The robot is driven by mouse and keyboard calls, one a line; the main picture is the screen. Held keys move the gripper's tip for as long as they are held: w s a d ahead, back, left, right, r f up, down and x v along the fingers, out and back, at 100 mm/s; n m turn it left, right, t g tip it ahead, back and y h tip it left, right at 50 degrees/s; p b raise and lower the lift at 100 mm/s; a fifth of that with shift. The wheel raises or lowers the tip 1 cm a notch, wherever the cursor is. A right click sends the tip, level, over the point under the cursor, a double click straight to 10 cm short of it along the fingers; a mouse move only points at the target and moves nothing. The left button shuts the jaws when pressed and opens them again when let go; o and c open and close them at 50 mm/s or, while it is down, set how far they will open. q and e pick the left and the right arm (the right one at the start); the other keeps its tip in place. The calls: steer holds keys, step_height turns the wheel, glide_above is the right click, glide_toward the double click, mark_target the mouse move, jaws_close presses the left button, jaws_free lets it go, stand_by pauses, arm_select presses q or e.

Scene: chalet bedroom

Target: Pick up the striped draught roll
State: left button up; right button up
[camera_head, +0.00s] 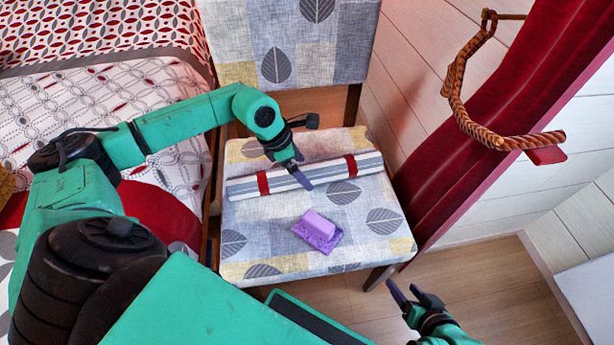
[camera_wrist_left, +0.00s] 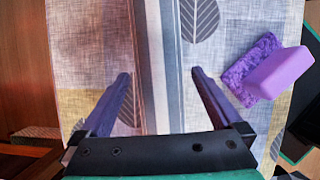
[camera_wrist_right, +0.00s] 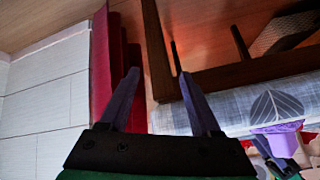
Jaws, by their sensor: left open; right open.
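The striped draught roll (camera_head: 330,170), grey and white with red bands, lies across the patterned chair seat (camera_head: 285,250). My left gripper (camera_head: 300,183) is over the roll's middle, pointing down at it, open. In the left wrist view the roll (camera_wrist_left: 160,45) runs between the two spread fingers of my left gripper (camera_wrist_left: 161,75), with a finger on either side. Whether the fingers touch it cannot be told. My right gripper (camera_head: 403,287) is open and empty, off the chair's front right corner. It also shows in the right wrist view (camera_wrist_right: 157,73).
A purple block on a darker purple base (camera_head: 320,228) lies on the seat in front of the roll. The chair's backrest (camera_head: 290,50) rises behind. A bed (camera_head: 110,80) is at the left. A red curtain (camera_head: 470,130) with a rope tieback (camera_head: 455,85) hangs at the right.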

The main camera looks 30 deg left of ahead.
mark_target(305, 168)
arm_select(q)
steer(key=shift+x, duration=1.05)
steer(key=shift+c, duration=0.3)
arm_select(e)
steer(key=shift+w+a+f+t+y, duration=0.2)
steer(key=shift+a+f+t+y, duration=0.1)
steer(key=shift+a, duration=0.25)
arm_select(q)
steer(key=shift+w+r, duration=0.1)
jaws_close()
step_height(305, 168, up, 10)
steer(key=p, duration=0.2)
steer(key=shift+p, duration=0.4)
step_height(305, 168, up, 10)
steer(key=p, duration=0.2)
arm_select(e)
steer(key=s+d+r+g+h, duration=0.4)
steer(key=s+d+r+g, duration=0.1)
steer(key=d, duration=0.5)
steer(key=shift+s+d+r+m+g, duration=0.25)
steer(key=shift+s+r+m+g, duration=0.15)
steer(key=shift+r, duration=0.05)
